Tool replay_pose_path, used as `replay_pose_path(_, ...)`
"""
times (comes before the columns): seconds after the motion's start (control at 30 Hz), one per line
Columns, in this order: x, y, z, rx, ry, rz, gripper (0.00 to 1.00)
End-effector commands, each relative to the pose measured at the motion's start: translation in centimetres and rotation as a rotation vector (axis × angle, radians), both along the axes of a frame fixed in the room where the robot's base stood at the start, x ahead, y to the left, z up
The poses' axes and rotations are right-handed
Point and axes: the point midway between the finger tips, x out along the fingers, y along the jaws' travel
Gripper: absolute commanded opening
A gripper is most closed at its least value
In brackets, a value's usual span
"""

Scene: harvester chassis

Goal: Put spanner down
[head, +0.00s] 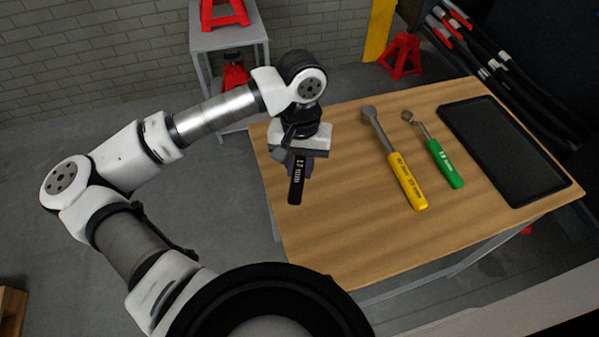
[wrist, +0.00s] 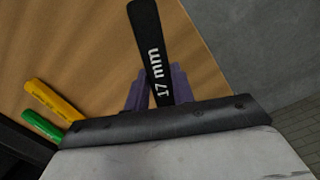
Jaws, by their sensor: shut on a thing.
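The spanner has a black handle (head: 297,182) marked "17 mm". It is held in my gripper (head: 303,164) over the left part of the wooden table (head: 350,230). In the wrist view the spanner (wrist: 147,45) sticks out between the purple fingers of my gripper (wrist: 158,88), which are shut on it. The rest of the spanner is hidden behind the gripper. I cannot tell whether the spanner touches the table top.
A yellow-handled tool (head: 406,180) and a green-handled tool (head: 444,164) lie mid-table. A black tray (head: 505,150) lies at the right. The front left of the table is bare. Red stands (head: 402,55) are behind the table.

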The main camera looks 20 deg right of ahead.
Motion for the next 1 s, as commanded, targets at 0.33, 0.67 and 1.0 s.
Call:
replay_pose_path(0.33, 0.0, 0.0, -3.8, -0.001, 0.000, 0.000, 0.00)
replay_pose_path(0.67, 0.0, 0.0, -4.2, 0.000, -0.002, 0.000, 0.00)
replay_pose_path(1.0, 0.0, 0.0, -4.4, 0.001, -0.001, 0.000, 0.46)
